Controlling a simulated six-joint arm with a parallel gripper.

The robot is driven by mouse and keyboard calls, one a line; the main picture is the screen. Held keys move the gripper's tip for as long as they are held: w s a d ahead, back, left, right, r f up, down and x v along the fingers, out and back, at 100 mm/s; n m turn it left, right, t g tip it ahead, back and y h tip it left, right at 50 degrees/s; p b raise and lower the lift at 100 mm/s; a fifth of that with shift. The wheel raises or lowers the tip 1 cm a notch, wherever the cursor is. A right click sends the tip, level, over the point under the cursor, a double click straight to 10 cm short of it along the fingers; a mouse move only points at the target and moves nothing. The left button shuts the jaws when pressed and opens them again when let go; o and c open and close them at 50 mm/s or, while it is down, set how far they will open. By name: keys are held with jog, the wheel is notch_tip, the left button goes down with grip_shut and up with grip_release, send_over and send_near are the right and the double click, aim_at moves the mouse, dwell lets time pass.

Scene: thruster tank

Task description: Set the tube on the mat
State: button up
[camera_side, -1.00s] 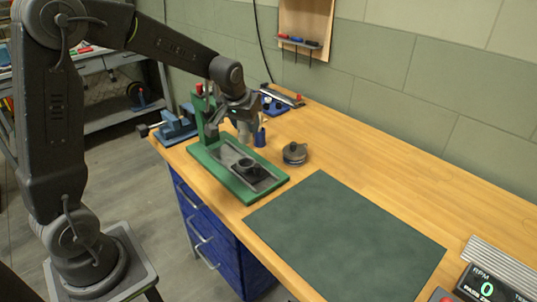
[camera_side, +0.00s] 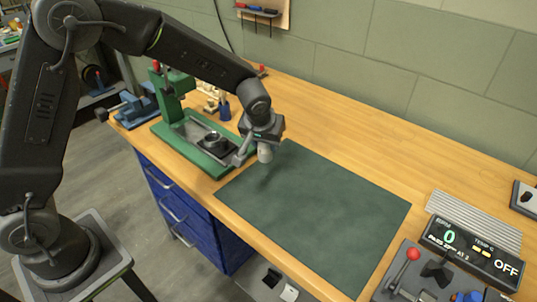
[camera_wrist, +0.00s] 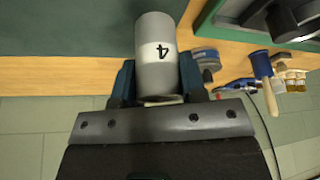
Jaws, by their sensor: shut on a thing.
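The tube is a grey cylinder with a white band marked 4; in the wrist view the tube (camera_wrist: 155,28) sits between my jaws. My gripper (camera_wrist: 156,78) is shut on it. In the side view my gripper (camera_side: 254,143) holds the tube (camera_side: 265,153) over the back left corner of the dark green mat (camera_side: 315,215). The tube hangs below the jaws, with a dark shadow on the mat beneath; it appears to be above the surface. The mat lies flat and is otherwise bare.
A green press (camera_side: 172,100) with a dark ring on its base stands left of the mat. A display box (camera_side: 470,250) and a lever panel (camera_side: 410,275) stand at the right.

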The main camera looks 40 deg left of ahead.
jog(key=shift+w+d+f, duration=0.1)
jog(key=shift+d+f, duration=0.15)
jog(key=shift+f, duration=1.9)
jog(key=shift+f, duration=0.1)
jog(key=o, duration=0.9)
jog(key=v, duration=1.2)
jog(key=shift+a+r, duration=0.1)
jog(key=shift+r, duration=0.1)
